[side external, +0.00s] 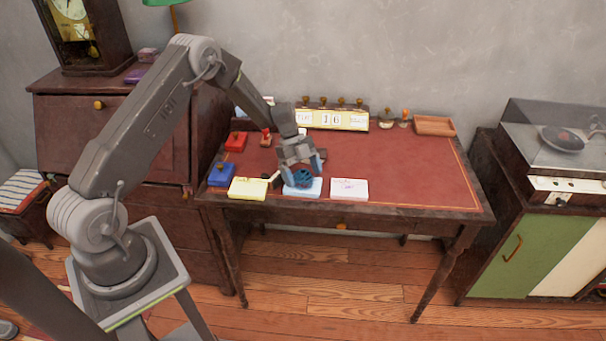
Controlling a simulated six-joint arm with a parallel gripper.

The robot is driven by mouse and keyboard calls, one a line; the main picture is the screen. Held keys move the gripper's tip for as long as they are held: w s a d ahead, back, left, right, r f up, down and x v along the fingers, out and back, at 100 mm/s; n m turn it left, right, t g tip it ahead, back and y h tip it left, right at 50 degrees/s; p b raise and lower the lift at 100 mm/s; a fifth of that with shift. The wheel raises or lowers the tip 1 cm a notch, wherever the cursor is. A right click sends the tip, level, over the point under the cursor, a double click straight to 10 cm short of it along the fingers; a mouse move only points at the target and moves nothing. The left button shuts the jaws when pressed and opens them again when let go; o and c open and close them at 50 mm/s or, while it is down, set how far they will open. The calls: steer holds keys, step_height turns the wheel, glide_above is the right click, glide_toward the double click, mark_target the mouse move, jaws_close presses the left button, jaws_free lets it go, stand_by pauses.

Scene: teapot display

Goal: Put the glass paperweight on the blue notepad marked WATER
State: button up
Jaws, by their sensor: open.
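The glass paperweight (303,179) is a dark blue-teal round object resting on the light blue notepad (302,192) near the table's front edge. My gripper (303,172) is open, pointing down, with its fingers around the upper part of the paperweight. Whether the fingers touch it cannot be told. The writing on the blue notepad is hidden or too small to read. A yellow notepad (248,188) lies to the left and a white notepad (349,189) with faint writing lies to the right.
A red box (236,141) and a blue box (222,175) sit at the table's left. The table's right half (420,170) is clear.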

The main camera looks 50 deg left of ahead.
steer(key=v, duration=1.1)
steer(key=s+d+r+n+y, duration=0.1)
steer(key=s+d+r+n, duration=0.15)
steer(key=r, duration=0.35)
steer(key=s+d+r+n+y, duration=0.1)
steer(key=s+d+r+n, duration=0.1)
steer(key=d+r, duration=0.3)
steer(key=s+d+r+n+t+y, duration=0.2)
steer(key=s+d+r+n, duration=0.3)
steer(key=s+r, duration=0.25)
steer(key=s+d+r+n+t+y, duration=0.1)
steer(key=s+n, duration=0.3)
steer(key=s, duration=0.4)
steer(key=s+d+r+n+t+y, duration=0.1)
steer(key=s+d+n+t, duration=0.2)
steer(key=s, duration=0.5)
steer(key=shift+s+d+n, duration=0.4)
steer(key=shift+d+n, duration=0.4)
steer(key=shift+n, duration=0.25)
